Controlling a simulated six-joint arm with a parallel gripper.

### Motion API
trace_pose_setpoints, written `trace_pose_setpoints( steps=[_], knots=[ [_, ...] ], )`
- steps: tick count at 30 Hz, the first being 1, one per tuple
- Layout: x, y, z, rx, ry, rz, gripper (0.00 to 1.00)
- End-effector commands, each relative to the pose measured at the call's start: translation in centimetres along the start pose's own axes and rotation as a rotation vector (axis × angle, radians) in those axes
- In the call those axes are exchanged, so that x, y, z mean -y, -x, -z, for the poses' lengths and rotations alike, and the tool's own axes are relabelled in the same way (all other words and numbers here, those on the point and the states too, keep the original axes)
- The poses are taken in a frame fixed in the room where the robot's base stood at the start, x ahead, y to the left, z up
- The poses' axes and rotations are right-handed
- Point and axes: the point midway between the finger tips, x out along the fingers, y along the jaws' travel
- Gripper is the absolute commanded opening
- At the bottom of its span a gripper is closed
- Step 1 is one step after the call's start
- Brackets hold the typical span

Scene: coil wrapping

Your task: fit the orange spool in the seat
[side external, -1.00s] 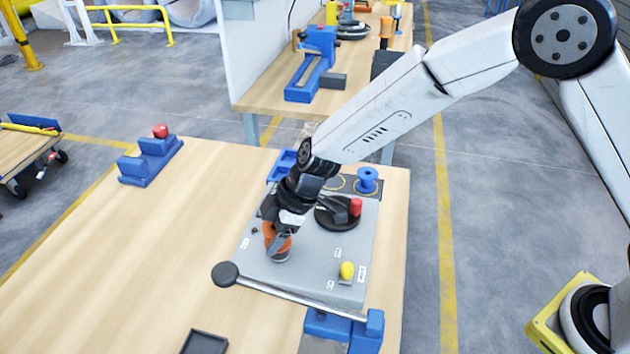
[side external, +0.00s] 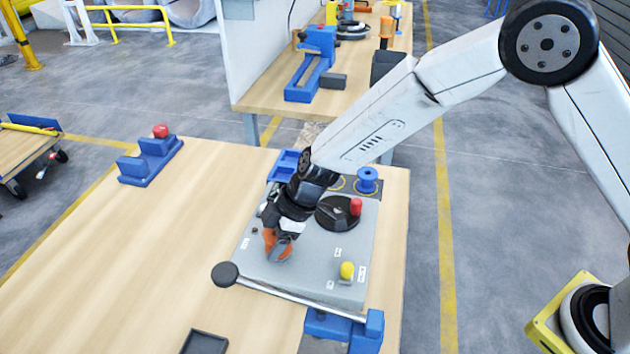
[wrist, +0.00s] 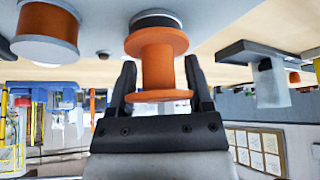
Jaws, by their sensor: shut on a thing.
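The orange spool (wrist: 157,68) stands between the two fingers of my gripper (wrist: 160,75) in the wrist view, which shuts on it. A dark round part with a pale rim (wrist: 155,20), perhaps the seat, lies directly beyond the spool's far flange. I cannot tell whether the spool is inside it or only against it. In the side external view my gripper (side external: 279,248) is low over the left part of the grey panel (side external: 312,262), with orange (side external: 269,240) showing beside the fingers. The fingers and wrist hide the spool's lower end there.
A copper-wound spool with pale flanges (wrist: 46,32) is close by in the wrist view. A black disc (side external: 336,215) with a red knob (side external: 356,206), a yellow knob (side external: 347,270) and a blue spool (side external: 367,179) surround the work. A lever (side external: 226,274) crosses the panel's front.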

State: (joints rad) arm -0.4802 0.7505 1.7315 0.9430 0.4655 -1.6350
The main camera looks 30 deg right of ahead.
Motion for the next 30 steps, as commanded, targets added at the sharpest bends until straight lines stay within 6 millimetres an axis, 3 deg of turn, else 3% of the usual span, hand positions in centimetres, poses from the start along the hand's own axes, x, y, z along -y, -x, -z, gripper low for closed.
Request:
trace_pose_setpoints(
  steps=[17,18,20,21,30],
  knots=[
    [0.0,-0.86,-0.5,0.0,0.0,0.0,0.07],
    [-0.01,-0.85,-0.48,0.0,0.001,0.0,0.75],
    [-0.01,-0.84,-0.48,0.0,0.0,0.0,0.94],
    [-0.01,-0.84,-0.48,0.0,0.0,0.0,1.0],
    [-0.01,-0.72,-0.48,0.0,0.0,-0.001,1.0]
  ],
)
